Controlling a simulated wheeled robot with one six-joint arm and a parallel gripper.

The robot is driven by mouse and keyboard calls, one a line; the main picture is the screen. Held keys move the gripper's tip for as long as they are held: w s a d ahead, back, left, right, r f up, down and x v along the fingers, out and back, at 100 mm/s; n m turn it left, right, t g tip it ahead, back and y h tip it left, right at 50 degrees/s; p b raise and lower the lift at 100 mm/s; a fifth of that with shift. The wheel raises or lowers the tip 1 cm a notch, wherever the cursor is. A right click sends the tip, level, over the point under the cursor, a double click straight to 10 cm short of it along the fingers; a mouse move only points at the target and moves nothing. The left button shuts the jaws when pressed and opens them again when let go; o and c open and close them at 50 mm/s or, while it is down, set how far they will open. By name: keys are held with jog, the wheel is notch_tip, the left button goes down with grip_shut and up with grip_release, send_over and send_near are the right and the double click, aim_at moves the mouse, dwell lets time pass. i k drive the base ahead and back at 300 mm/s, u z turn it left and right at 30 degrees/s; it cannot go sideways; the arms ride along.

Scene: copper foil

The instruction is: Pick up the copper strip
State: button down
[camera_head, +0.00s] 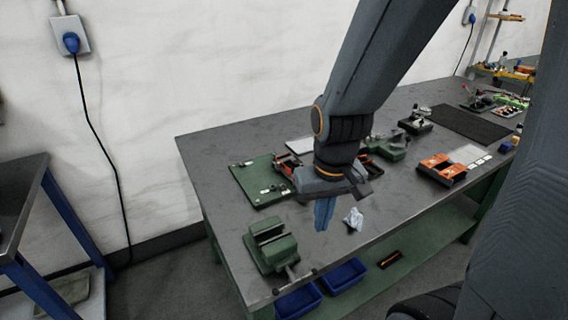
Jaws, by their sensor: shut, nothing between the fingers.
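My gripper (324,212) hangs over the front part of the grey workbench (222,175), its blue fingers pointing down. The fingers are shut with nothing seen between them. A crumpled pale cloth or paper (353,219) lies just right of the fingertips. I cannot pick out the copper strip for sure. My arm and wrist hide part of the bench behind them. An orange-and-black object (441,169) lies to the right on the bench, but it is too small to identify.
A green vise (270,246) stands at the front left corner. A green board (262,181) lies behind it. More small tools and a dark mat (468,124) lie farther right. Blue bins (343,275) sit below. Bare bench shows around the cloth.

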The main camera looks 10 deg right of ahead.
aim_at(286, 168)
jog(key=u, duration=1.2)
jog(key=k, duration=0.9)
jog(key=z, duration=1.2)
jog(key=i, duration=1)
